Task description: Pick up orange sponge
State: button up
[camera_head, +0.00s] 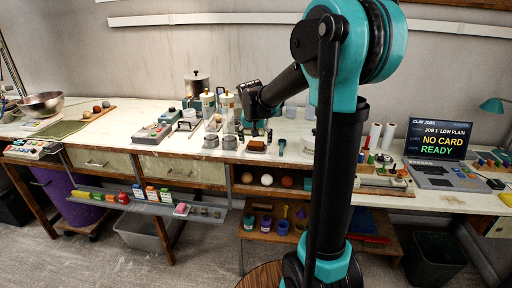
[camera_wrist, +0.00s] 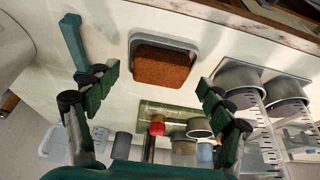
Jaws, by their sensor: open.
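The orange sponge (camera_wrist: 162,68) is a rust-orange block with a rough top, sitting in a shallow grey tray (camera_wrist: 137,39). In the head view the sponge (camera_head: 256,146) is small and brownish, near the front edge of the worktop. My gripper (camera_wrist: 157,86) is open and empty, its dark green finger pads spread to the left and right of the sponge in the wrist view. In the head view my gripper (camera_head: 256,132) hangs just above the sponge. I cannot tell the exact height gap; no touch is visible.
Two grey metal cups (camera_head: 210,141) stand left of the sponge. A teal-handled tool (camera_head: 281,146) lies close on its right, also seen in the wrist view (camera_wrist: 73,42).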

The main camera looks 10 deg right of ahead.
aim_at(256, 143)
jog(key=shift+w+f, duration=0.15)
jog(key=shift+f, duration=0.25)
jog(key=c, duration=1)
jog(key=shift+r, duration=0.15)
notch_tip(256, 143, up, 20)
